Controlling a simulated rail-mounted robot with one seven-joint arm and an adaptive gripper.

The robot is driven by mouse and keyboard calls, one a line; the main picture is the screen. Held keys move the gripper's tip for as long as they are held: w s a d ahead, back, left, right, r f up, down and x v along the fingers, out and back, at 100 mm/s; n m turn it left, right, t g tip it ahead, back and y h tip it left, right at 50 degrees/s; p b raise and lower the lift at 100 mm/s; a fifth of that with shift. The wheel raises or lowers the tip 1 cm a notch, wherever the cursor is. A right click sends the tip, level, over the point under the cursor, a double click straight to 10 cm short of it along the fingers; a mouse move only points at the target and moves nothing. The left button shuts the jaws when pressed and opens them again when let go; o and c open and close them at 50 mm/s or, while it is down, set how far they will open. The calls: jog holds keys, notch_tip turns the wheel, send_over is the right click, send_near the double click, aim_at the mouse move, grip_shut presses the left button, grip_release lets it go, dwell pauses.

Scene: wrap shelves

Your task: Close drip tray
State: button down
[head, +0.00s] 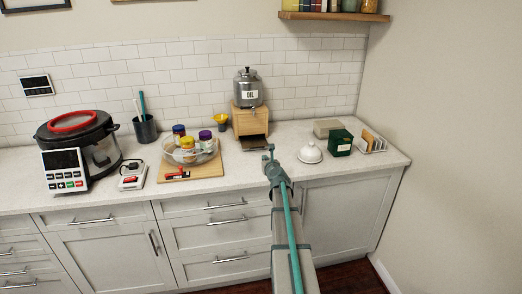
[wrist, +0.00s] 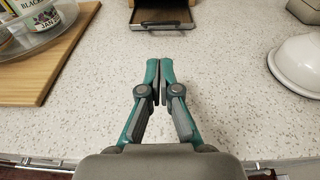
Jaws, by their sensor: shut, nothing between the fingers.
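The drip tray (head: 253,142) is a dark, shallow tray sticking out from the base of the wooden stand (head: 250,120), under the steel oil dispenser (head: 247,88). In the wrist view the drip tray (wrist: 162,17) shows at the top centre, with its front lip toward me. My gripper (wrist: 159,84) is shut and empty. It points at the tray over the white speckled counter, with a gap between fingertips and tray. In the head view my gripper (head: 270,150) is just right of the tray and in front of it.
Left of the tray, a wooden board (head: 190,168) holds a glass bowl (head: 176,156) of jars. A white domed dish (head: 310,152) stands to the right, with a green box (head: 340,143) beyond it. The counter between gripper and tray is clear.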

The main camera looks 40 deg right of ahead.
jog(key=shift+w+d, duration=0.5)
jog(key=shift+w, duration=0.1)
jog(key=p, duration=0.2)
send_near(254, 143)
jog(key=v, duration=0.2)
jog(key=r+v, duration=0.1)
jog(key=v, duration=0.1)
jog(key=shift+s+a+r, duration=0.1)
jog(key=shift+s, duration=0.05)
jog(key=shift+w+r, duration=0.15)
jog(key=shift+w, duration=0.2)
jog(key=r+p+x, duration=0.1)
jog(key=x, duration=0.3)
jog(key=p+x, duration=0.1)
jog(key=x, duration=0.3)
jog(key=r+p+x, duration=0.1)
jog(key=x, duration=0.4)
jog(key=shift+w+d+r, duration=0.15)
jog(key=shift+d+r, duration=0.15)
jog(key=shift+d, duration=0.1)
jog(key=shift+a, duration=0.1)
